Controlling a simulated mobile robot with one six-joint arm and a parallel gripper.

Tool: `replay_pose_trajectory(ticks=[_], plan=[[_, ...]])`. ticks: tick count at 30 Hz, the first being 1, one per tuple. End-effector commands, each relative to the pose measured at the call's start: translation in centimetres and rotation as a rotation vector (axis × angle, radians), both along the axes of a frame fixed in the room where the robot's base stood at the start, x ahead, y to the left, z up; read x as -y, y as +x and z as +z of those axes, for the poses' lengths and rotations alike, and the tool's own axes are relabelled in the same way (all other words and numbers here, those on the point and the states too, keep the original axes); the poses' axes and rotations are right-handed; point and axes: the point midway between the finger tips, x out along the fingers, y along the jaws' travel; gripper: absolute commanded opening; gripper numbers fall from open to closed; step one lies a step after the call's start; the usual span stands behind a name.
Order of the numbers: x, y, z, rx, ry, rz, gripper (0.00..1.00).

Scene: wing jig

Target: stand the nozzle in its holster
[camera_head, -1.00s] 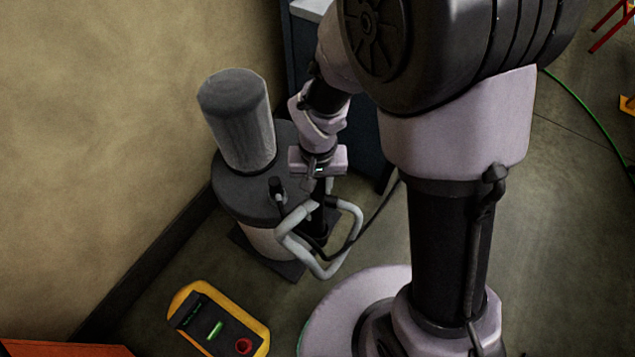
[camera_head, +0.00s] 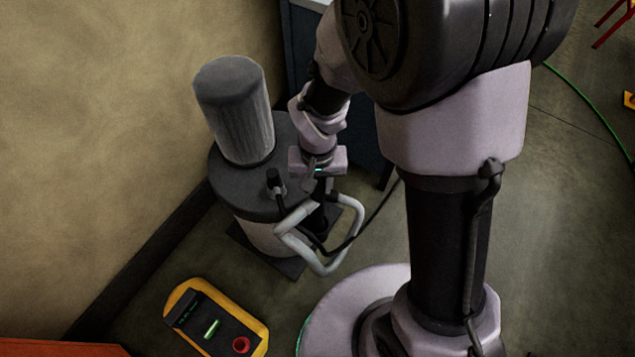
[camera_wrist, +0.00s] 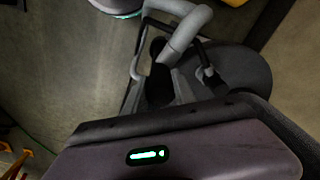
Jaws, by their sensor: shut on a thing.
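My gripper (camera_head: 318,172) points down beside the grey drum-shaped machine (camera_head: 262,235), on its right side. It is shut on a dark, slim part that I take to be the nozzle (camera_wrist: 160,75), mostly hidden by the gripper and the pale tube in front. In the head view a dark upright piece (camera_head: 319,222) shows below the jaws, within the pale tube loop. I cannot tell whether this is the nozzle, the holster or both, or whether they touch. A black hose (camera_head: 378,210) curves from there up to the right.
The pale bent tube (camera_head: 345,258) stands close around the space under my gripper. A ribbed grey canister (camera_head: 236,115) and a short black knob (camera_head: 275,182) top the machine. A yellow-edged control box (camera_head: 255,325) lies in front. A dark cabinet (camera_head: 360,135) stands behind.

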Motion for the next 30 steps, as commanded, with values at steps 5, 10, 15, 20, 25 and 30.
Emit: replay_pose_trajectory(ticks=[5, 10, 15, 20, 25, 30], plan=[[0.0, 0.0, -0.3, 0.0, 0.0, 0.0, 0.0], [0.0, 0.0, -0.9, 0.0, 0.0, 0.0, 0.0], [0.0, 0.0, -1.4, 0.0, 0.0, 0.0, 0.0], [0.0, 0.0, -1.9, 0.0, 0.0, 0.0, 0.0], [0.0, 0.0, -2.4, 0.0, 0.0, 0.0, 0.0], [0.0, 0.0, -2.9, 0.0, 0.0, 0.0, 0.0]])
